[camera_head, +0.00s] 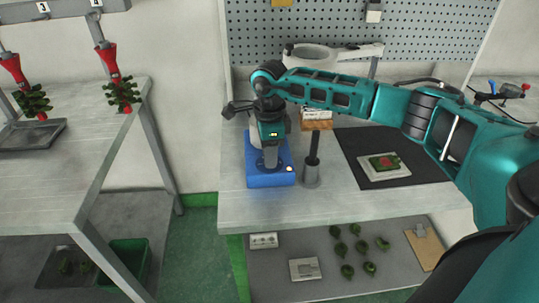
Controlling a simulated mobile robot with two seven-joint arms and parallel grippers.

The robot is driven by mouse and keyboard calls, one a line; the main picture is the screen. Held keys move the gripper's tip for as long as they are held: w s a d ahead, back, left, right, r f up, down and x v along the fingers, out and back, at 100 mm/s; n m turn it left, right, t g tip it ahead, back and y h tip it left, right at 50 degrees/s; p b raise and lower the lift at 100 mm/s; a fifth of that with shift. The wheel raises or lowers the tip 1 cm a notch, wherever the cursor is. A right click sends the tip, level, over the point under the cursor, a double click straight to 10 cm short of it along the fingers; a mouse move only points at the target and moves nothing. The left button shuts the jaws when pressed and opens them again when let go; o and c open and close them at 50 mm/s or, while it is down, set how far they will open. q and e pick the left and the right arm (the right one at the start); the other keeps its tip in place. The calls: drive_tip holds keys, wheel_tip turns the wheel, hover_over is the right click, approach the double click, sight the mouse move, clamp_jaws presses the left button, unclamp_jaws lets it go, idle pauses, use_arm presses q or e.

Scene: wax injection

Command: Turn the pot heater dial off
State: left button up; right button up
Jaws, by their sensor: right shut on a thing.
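The blue pot heater (270,180) stands near the left front edge of the metal workbench. A small light spot (290,169) shows at its front right corner. My right arm reaches in from the right, and my right gripper (271,159) points down over the front of the heater. It is shut on the heater's dial, which the fingers and wrist mostly hide. Part of a grey pot (255,140) shows behind the gripper. I cannot tell the dial's setting. My left gripper is not in view.
A dark mat (411,173) with a pale plate lies farther right. A second table (75,160) is on the left, across a gap.

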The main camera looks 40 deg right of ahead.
drive_tip(key=n+b, duration=0.1)
drive_tip(key=n, duration=0.2)
drive_tip(key=shift+n, duration=0.4)
drive_tip(key=shift+n+b, duration=0.3)
drive_tip(key=shift+n, duration=0.7)
drive_tip(key=n, duration=0.2)
drive_tip(key=shift+n+b, duration=0.3)
drive_tip(key=shift+b, duration=0.05)
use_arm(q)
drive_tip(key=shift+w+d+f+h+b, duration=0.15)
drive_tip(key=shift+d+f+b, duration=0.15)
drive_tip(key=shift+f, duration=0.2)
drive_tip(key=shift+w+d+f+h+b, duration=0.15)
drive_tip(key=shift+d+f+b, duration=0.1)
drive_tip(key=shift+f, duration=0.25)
use_arm(e)
drive_tip(key=shift+n, duration=2.2)
drive_tip(key=o, duration=1.1)
drive_tip(key=shift+c, duration=0.2)
use_arm(q)
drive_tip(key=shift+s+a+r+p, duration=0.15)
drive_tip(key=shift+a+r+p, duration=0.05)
drive_tip(key=shift+p, duration=0.3)
use_arm(e)
wheel_tip(320, 180, up, 13)
